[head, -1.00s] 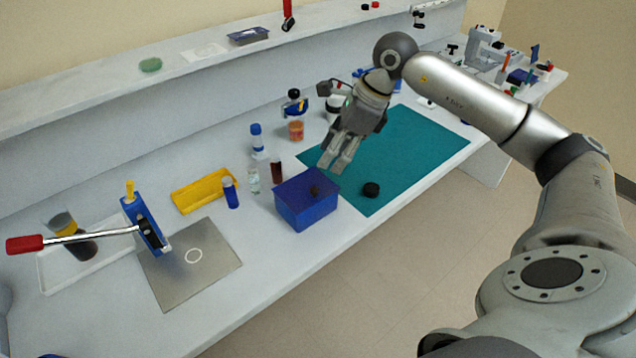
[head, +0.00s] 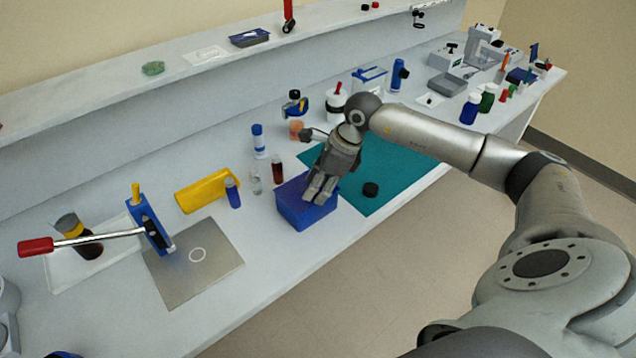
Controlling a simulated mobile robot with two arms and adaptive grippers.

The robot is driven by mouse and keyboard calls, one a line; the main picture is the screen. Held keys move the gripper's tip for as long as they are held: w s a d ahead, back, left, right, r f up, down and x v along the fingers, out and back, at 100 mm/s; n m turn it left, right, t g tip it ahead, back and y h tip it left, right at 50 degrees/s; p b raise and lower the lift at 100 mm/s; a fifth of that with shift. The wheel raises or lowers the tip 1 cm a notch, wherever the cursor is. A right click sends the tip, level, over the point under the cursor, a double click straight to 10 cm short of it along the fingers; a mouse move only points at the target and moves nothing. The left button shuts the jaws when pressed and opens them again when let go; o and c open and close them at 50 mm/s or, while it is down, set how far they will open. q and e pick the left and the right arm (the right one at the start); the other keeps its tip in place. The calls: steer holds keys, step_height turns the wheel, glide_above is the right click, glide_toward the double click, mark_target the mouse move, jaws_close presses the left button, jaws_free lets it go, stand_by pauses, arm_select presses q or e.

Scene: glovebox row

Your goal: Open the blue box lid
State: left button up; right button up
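The blue box (head: 304,216) stands on the white bench at the front left corner of the teal mat. Its blue lid (head: 289,194) looks closed. My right gripper (head: 319,198) points down over the lid, its two fingertips at the middle where the dark knob is. The fingers hide the knob, so I cannot tell whether they are around it or above it, or whether they are shut on it. My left gripper is not in view.
A black round piece (head: 370,189) lies on the teal mat (head: 400,165) right of the box. A brown vial (head: 277,170) and a clear bottle (head: 255,182) stand close behind the box.

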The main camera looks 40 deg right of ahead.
jaws_close()
steer(key=shift+r, duration=0.15)
